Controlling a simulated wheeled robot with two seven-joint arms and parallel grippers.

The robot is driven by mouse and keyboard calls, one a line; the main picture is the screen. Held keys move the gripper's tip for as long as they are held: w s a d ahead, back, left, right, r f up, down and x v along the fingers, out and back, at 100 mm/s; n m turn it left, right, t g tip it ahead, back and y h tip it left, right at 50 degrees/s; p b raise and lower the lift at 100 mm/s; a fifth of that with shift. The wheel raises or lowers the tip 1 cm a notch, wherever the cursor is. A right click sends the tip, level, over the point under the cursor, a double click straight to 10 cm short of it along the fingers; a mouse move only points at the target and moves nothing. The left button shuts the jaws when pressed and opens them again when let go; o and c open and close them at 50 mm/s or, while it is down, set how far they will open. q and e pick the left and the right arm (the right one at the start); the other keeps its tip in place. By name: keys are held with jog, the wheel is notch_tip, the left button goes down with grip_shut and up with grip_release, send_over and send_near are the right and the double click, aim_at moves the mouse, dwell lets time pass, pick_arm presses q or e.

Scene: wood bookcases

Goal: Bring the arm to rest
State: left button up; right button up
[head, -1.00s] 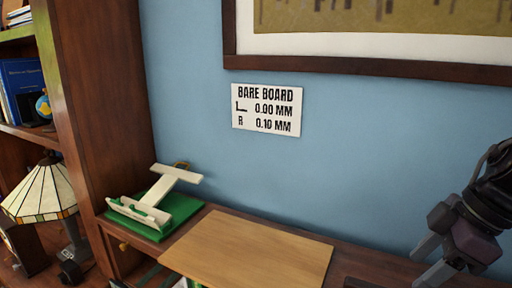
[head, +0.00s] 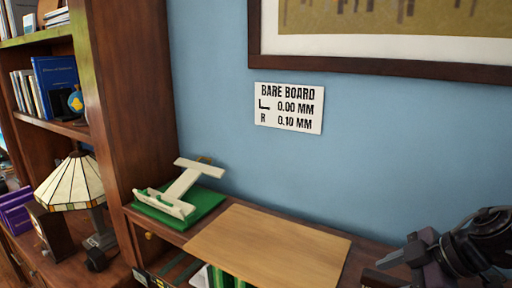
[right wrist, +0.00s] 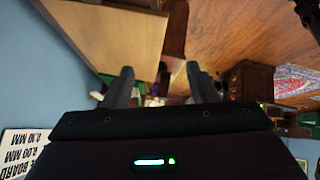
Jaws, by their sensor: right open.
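My right gripper (head: 398,268) is at the lower right of the head view, above the right end of the low bookcase and to the right of the tan board. In the right wrist view its two fingers (right wrist: 160,88) stand apart with nothing between them. My left gripper is in neither view.
A tan board (head: 268,244) lies on the low bookcase top. A white stand (head: 182,190) sits on a green mat (head: 207,203) at its left. A tall bookcase (head: 125,90) holds a lamp (head: 72,182). A sign (head: 289,107) and a framed picture hang on the blue wall.

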jog(key=w+a+f+m+t, duration=0.45)
jog(key=a+f+t, duration=0.2)
jog(key=f, duration=0.25)
jog(key=s+f+m+g+h, duration=0.6)
jog(key=s+f+m+g, duration=0.2)
jog(key=s+f, duration=0.85)
notch_tip(320, 180, down, 30)
jog(key=b, duration=0.6)
pick_arm(q)
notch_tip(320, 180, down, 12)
jog(key=b, duration=0.5)
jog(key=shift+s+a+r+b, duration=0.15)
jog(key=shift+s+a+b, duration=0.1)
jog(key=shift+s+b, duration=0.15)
pick_arm(e)
jog(key=s+d+f+g, duration=0.1)
jog(key=s+d+f, duration=0.1)
jog(key=s+f, duration=0.9)
jog(key=s+d+f+g, duration=0.1)
jog(key=s+d+f, duration=0.1)
jog(key=s+f, duration=0.9)
notch_tip(320, 180, down, 6)
jog(key=shift+d+r, duration=0.15)
jog(key=shift+d, duration=0.1)
